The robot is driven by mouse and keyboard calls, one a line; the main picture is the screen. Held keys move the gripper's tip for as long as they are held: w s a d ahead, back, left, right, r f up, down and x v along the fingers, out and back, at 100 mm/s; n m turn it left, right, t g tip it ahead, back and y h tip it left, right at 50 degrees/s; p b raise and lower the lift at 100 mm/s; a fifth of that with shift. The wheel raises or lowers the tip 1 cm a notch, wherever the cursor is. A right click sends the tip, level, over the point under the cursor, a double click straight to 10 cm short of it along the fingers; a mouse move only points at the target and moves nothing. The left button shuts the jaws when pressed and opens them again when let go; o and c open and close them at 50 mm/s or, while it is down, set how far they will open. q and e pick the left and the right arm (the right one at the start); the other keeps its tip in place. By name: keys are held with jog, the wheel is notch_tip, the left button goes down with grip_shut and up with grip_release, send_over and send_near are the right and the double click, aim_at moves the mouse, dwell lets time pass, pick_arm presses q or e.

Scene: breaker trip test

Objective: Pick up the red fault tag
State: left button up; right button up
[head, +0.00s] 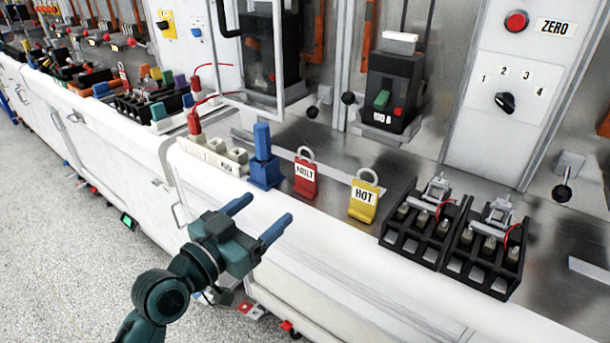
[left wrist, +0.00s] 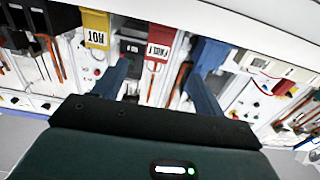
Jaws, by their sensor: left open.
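The red fault tag (head: 306,178) has a white label and a grey ring on top. It stands on the steel counter near its front edge, between a blue block-like piece (head: 265,160) and a yellow HOT tag (head: 364,200). My left gripper (head: 265,217) is open and empty, in front of the counter edge and below left of the red tag in the head view. In the left wrist view the red tag (left wrist: 159,46) appears upside down between the two blue fingers (left wrist: 156,82), beyond their tips and apart from them. My right gripper is not in view.
Two black terminal blocks (head: 455,240) with red wires stand to the right of the yellow tag. A cream socket strip (head: 212,156) lies left of the blue piece. A black breaker (head: 392,90) stands behind. The counter's white front (head: 330,265) lies below the tags.

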aim_at(305, 177)
pick_arm(q)
jog(key=p+x, duration=0.1)
jog(key=x, duration=1)
jog(key=shift+s, duration=0.1)
jog(key=shift+c, duration=0.2)
jog(key=c, duration=1)
